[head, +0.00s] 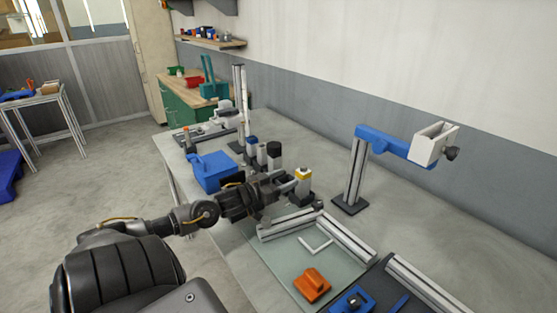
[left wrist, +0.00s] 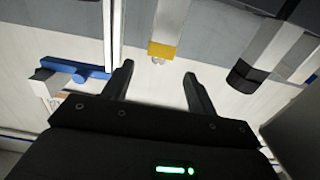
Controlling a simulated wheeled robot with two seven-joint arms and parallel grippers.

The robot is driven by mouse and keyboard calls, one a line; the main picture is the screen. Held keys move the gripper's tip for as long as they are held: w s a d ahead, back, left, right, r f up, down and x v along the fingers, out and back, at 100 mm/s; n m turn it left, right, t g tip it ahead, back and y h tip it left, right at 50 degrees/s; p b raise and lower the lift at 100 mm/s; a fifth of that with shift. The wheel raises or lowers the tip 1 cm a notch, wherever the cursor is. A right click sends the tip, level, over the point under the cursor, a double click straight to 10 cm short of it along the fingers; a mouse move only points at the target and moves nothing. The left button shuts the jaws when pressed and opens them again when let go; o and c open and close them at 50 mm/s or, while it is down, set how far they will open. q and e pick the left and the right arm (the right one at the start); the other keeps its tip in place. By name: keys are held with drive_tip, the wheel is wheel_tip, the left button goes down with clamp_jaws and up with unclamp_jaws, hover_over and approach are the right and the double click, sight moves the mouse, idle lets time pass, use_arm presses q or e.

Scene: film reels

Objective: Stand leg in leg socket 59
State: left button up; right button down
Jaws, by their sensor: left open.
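My left gripper (head: 288,186) is open and empty, reaching over the workbench beside an upright light-metal leg with a yellow top (head: 303,180). In the left wrist view, my left gripper's fingers (left wrist: 160,76) are spread, and the leg's yellow end (left wrist: 163,50) lies just beyond and between the fingertips, apart from them. Another post, with a black top (head: 273,149), stands behind the gripper; a black-ended post shows at right in the left wrist view (left wrist: 243,76). I cannot make out which place is leg socket 59. My right gripper is not in view.
Metal profiles (head: 345,238) form a corner on the bench near the gripper. An orange block (head: 312,284) lies in front. A blue arm on a metal post (head: 372,138) rises at right. A blue box (head: 210,170) stands left. The bench's back right is clear.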

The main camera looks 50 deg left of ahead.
use_arm(q)
drive_tip(key=shift+s, duration=0.9)
drive_tip(key=shift+r, duration=0.1)
